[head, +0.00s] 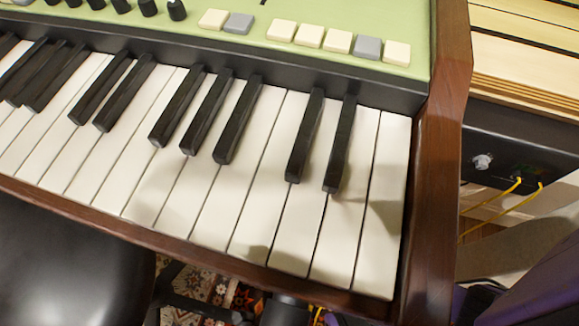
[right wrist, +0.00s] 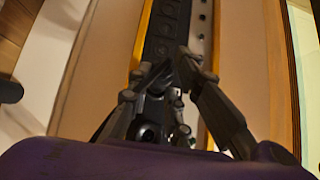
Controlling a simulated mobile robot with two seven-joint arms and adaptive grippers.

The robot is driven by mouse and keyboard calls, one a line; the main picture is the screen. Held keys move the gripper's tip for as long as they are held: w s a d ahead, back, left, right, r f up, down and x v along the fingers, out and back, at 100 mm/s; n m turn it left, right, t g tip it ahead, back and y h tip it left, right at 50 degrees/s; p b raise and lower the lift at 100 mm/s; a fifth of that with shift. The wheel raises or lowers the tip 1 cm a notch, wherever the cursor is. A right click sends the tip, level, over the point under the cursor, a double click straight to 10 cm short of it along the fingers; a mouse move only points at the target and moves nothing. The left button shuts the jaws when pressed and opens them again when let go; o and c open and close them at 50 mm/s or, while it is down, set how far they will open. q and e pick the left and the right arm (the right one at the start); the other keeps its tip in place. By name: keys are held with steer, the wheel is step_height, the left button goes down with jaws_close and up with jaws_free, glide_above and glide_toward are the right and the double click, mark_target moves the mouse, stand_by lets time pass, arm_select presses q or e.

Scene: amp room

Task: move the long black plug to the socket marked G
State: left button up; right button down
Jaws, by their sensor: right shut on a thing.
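My right gripper (right wrist: 174,74) is in the right wrist view, its fingertips close together on a dark piece, which I take to be the long black plug; its outline is hard to make out against the fingers. The fingertips are in front of the lower end of a dark panel (right wrist: 165,35) with a column of round sockets. I cannot read any letter beside the sockets, so I cannot tell which is G. I cannot tell whether the plug touches the panel. My left gripper is out of view.
In the head view an organ keyboard (head: 265,180) with a wooden side (head: 437,170) fills the left and middle. Right of it, a dark box (head: 500,135) carries a silver fitting (head: 483,161) and yellow cables (head: 510,205). A black seat (head: 70,255) is at lower left.

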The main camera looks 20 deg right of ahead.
steer(key=shift+s+a+f, duration=0.2)
steer(key=shift+s+a, duration=0.25)
steer(key=shift+s, duration=0.3)
stand_by(0.3)
steer(key=shift+s+a+r, duration=0.15)
steer(key=shift+s+a, duration=0.25)
steer(key=shift+s, duration=0.1)
stand_by(0.4)
steer(key=shift+s+a, duration=0.1)
steer(key=shift+s, duration=0.05)
steer(key=shift+s+a+p, duration=0.3)
steer(key=shift+s+a, duration=0.45)
steer(key=shift+s, duration=0.35)
steer(key=shift+r, duration=0.1)
